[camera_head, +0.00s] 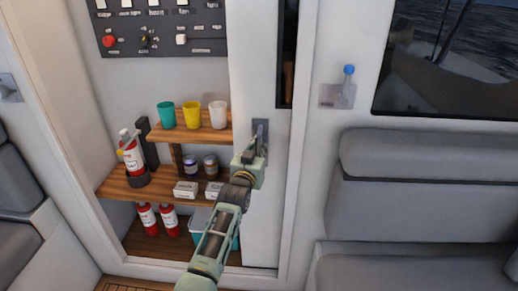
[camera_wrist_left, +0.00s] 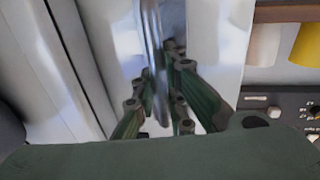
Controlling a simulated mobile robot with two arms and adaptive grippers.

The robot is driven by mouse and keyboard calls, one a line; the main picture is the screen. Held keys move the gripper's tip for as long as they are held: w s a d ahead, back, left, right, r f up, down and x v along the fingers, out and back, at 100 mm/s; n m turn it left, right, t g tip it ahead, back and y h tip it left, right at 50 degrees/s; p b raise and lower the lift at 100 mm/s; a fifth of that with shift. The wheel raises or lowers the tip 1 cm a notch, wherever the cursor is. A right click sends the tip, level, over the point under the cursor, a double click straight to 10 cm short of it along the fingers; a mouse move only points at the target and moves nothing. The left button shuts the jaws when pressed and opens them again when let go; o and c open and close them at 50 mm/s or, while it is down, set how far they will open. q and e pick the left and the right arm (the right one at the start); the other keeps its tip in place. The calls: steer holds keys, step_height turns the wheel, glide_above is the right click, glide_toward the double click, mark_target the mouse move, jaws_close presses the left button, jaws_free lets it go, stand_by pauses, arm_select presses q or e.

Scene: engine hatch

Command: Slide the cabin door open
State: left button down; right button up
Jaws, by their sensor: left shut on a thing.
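The cabin door (camera_head: 262,215) is a white upright panel at the right side of the doorway, with a narrow dark window near its top. Its metal handle (camera_head: 262,127) is on the door face. The doorway to its left is uncovered and shows the shelves inside. My left gripper (camera_head: 255,148) is at the handle and shut on it. In the left wrist view the shiny handle (camera_wrist_left: 153,35) passes between the fingers of my gripper (camera_wrist_left: 158,92). The fingers partly hide the handle. My right gripper is not in view.
Inside are wooden shelves (camera_head: 125,187) with cups, cans, white boxes and red fire extinguishers. A dark switch panel (camera_head: 155,42) is on the wall above. To the right are a grey seat (camera_head: 425,155) and a small wall bracket with a blue-topped item (camera_head: 347,85).

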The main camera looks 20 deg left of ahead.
arm_select(q)
steer(key=c, duration=1.8)
jaws_free()
steer(key=shift+o, duration=0.2)
steer(key=s, duration=1.2)
steer(key=shift+d, duration=0.3)
